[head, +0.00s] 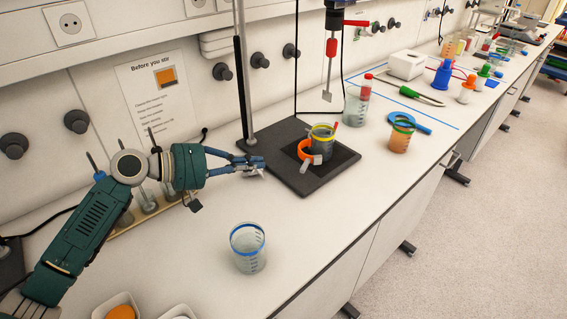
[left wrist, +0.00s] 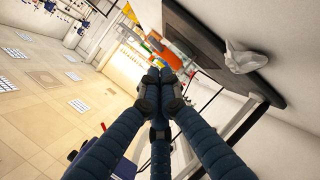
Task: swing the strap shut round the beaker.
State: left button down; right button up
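The beaker (head: 322,138) stands on the dark base plate (head: 283,168), with a yellowish rim and dark lower part. The strap (head: 304,149) is an orange band at the beaker's left side, with a pale grey end sticking out low at the front. It looks open; its far side is hidden by the beaker. My left gripper (head: 258,163) is at the plate's left edge, left of the strap and apart from it. Its fingers meet at the tips in the left wrist view (left wrist: 162,76), with nothing visible between them. My right gripper is in neither view.
The stand's upright rod (head: 243,75) rises behind my left gripper. A stirrer paddle (head: 328,80) hangs above the beaker. A clear blue-rimmed beaker (head: 248,252) stands in front, and an orange-filled beaker (head: 400,138) to the right. A pale crumpled thing (left wrist: 245,57) lies by the plate.

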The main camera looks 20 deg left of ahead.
pick_arm(q)
jog(key=p+x, duration=0.2)
jog(key=x, duration=0.7)
jog(key=shift+w+a+p, duration=0.15)
jog(key=shift+a+p, duration=0.05)
jog(key=shift+p, duration=0.15)
jog(key=shift+w+d+f, duration=0.3)
jog(key=shift+w+d, duration=0.05)
jog(key=shift+d, duration=0.1)
